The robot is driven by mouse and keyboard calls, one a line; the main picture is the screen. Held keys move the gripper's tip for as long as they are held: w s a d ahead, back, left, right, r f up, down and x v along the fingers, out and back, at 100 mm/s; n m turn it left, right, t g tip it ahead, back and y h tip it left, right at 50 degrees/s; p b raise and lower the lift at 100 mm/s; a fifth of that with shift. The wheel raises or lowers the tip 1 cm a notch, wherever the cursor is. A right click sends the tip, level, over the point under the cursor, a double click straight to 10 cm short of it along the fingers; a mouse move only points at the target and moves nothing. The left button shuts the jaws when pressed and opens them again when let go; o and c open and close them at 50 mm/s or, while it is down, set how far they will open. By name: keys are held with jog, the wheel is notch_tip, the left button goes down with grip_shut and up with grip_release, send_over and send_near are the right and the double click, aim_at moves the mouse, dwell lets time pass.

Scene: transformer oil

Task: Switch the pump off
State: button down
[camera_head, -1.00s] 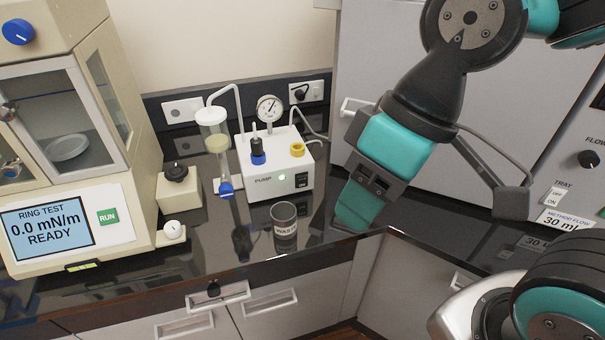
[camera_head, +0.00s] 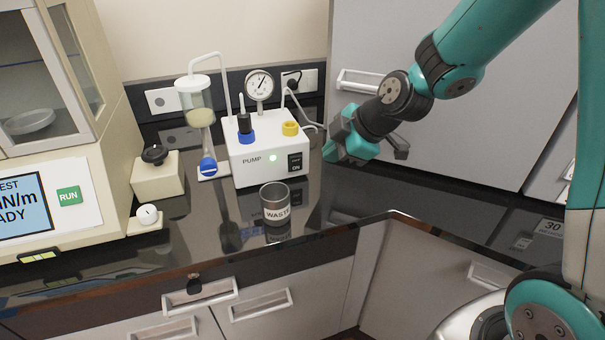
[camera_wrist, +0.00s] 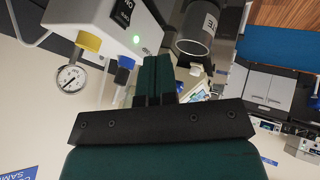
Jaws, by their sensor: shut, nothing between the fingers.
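The white pump (camera_head: 266,152) stands on the dark counter with its green light lit. Its black rocker switch (camera_head: 295,162), marked ON at the bottom, is at the right of its front face. My gripper (camera_head: 330,152) is shut and empty, just right of the pump and apart from the switch. In the wrist view my shut fingers (camera_wrist: 158,75) point toward the pump (camera_wrist: 120,20), which appears upside down. The switch (camera_wrist: 124,10) shows there at the top edge.
A grey waste cup (camera_head: 276,205) stands in front of the pump. A filter funnel with a blue stopcock (camera_head: 208,167) is left of it. A gauge (camera_head: 260,84) rises behind. The ring test machine (camera_head: 50,200) fills the left. Counter right of the cup is clear.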

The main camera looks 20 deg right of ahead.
jog(key=shift+w+d+f, duration=0.35)
jog(key=shift+f, duration=0.05)
jog(key=p, duration=0.2)
send_near(291, 170)
jog(key=f, duration=0.1)
jog(key=s+a+f, duration=0.1)
jog(key=s+f, duration=0.1)
jog(key=shift+s+a+f, duration=0.2)
jog(key=shift+a+f, duration=0.15)
jog(key=w+p, duration=0.1)
jog(key=w, duration=0.2)
jog(key=shift+w+a+p, duration=0.1)
jog(key=shift+w+p, duration=0.1)
jog(key=shift+p, duration=0.2)
jog(key=shift+w+f, duration=0.1)
jog(key=shift+w, duration=0.4)
jog(key=shift+w, duration=0.1)
